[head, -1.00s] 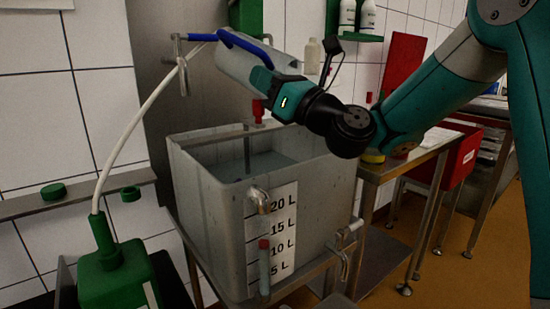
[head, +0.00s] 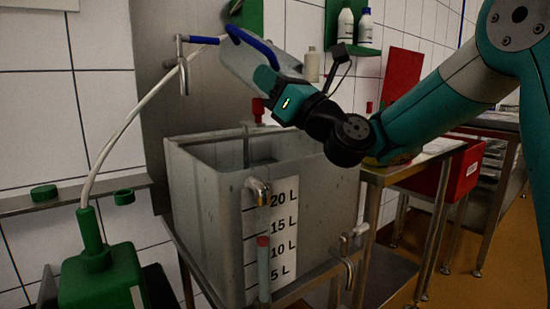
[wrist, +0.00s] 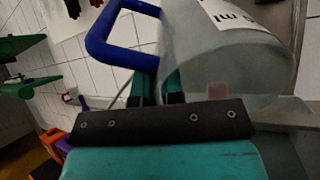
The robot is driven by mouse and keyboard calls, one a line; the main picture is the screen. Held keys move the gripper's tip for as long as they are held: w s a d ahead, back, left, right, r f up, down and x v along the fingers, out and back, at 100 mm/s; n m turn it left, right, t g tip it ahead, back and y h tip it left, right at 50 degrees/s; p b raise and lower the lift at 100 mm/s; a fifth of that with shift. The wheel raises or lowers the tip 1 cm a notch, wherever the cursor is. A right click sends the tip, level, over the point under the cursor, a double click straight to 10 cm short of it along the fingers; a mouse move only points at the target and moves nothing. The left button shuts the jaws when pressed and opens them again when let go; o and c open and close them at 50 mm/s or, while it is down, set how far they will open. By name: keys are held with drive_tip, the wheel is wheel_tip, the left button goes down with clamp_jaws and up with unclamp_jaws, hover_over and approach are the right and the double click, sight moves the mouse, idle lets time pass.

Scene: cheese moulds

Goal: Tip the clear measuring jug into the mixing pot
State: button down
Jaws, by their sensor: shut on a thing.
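The clear measuring jug (head: 240,64) is tilted above the back of the mixing pot, with its blue handle (head: 252,44) on the upper side. My gripper (head: 270,82) is shut on the jug. In the wrist view the jug (wrist: 225,55) fills the upper right, and its blue handle (wrist: 107,38) shows left of the jaws (wrist: 158,88). The mixing pot (head: 205,205) is a grey rectangular tank with a litre scale on its front. Its inside is partly visible and holds greyish content. The jug's mouth and any liquid leaving it cannot be made out.
A green canister (head: 102,275) with a pale hose stands at the lower left. A metal tap (head: 183,65) is left of the jug. A steel table (head: 400,172) and a red crate (head: 462,170) stand on the right.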

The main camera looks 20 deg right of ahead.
drive_tip(key=shift+s+d+f+t+y+b, duration=0.2)
drive_tip(key=shift+t+b, duration=0.3)
drive_tip(key=shift+b, duration=1.15)
drive_tip(key=shift+s+d+f+t+y+b, duration=0.1)
drive_tip(key=shift+s+d+t+y+b, duration=0.3)
drive_tip(key=shift+b, duration=1.2)
drive_tip(key=shift+w+a+r, duration=0.1)
drive_tip(key=shift+w+a, duration=0.1)
drive_tip(key=shift+a, duration=0.05)
